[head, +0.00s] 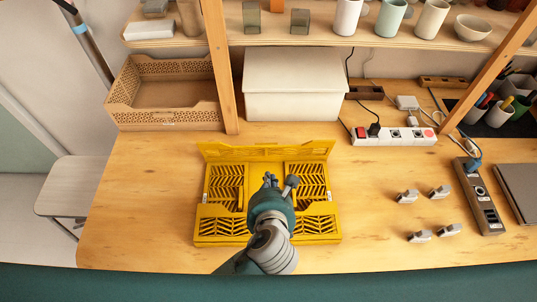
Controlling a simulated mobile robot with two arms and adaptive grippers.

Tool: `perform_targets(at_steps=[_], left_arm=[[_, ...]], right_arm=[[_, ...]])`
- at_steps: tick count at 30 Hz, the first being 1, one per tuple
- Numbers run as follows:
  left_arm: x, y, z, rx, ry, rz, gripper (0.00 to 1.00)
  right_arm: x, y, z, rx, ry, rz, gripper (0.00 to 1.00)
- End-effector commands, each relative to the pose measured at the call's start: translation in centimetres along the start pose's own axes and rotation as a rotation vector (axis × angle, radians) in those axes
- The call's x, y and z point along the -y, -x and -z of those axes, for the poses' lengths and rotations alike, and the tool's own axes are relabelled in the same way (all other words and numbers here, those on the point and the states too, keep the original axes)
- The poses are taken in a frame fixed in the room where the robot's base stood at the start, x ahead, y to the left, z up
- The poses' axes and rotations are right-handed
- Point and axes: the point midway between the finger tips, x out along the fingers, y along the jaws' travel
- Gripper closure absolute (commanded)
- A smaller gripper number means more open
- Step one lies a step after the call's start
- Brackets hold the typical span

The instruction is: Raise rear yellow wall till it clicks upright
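A yellow folding crate (212,222) lies on the wooden table in front of me. Its rear wall (266,152) shows as a band along the far edge and stands at least partly raised; I cannot tell whether it is fully upright. Slatted yellow panels (222,186) lie low inside the crate, left and right. My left gripper (280,183) is over the middle of the crate, in front of the rear wall. The arm and wrist hide the crate's centre and part of its front. The finger gap is too small to judge. My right gripper is not in view.
Behind the crate stand a white lidded box (293,85) and a brown open crate (168,95), under a shelf (290,40) with cups. The table left of the crate is clear.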

Motion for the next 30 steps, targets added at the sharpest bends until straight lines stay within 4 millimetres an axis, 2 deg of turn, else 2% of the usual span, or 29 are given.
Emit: perform_targets(at_steps=[1, 6, 8, 9, 12, 18, 30], left_arm=[[-0.1, -1.2, -0.2, 0.001, 0.001, -0.003, 1.00], [-0.1, -4.9, -0.2, 0.001, 0.001, -0.004, 1.00], [-0.1, -6.0, -0.2, 0.000, 0.002, -0.004, 1.00], [-0.1, -6.3, -1.2, 0.004, 0.004, -0.001, 1.00], [-0.1, -7.3, -2.0, 0.001, 0.003, -0.001, 1.00], [-0.1, -8.4, -2.8, -0.001, 0.003, 0.000, 1.00], [-0.1, -8.7, -3.1, 0.000, 0.002, 0.000, 1.00]], right_arm=[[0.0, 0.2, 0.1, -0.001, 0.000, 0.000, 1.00], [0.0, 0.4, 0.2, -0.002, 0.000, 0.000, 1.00], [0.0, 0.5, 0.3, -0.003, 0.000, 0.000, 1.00], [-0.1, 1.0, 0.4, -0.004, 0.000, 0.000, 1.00], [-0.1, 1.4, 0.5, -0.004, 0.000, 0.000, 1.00], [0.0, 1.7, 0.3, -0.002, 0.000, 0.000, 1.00], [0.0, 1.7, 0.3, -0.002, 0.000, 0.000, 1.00]])
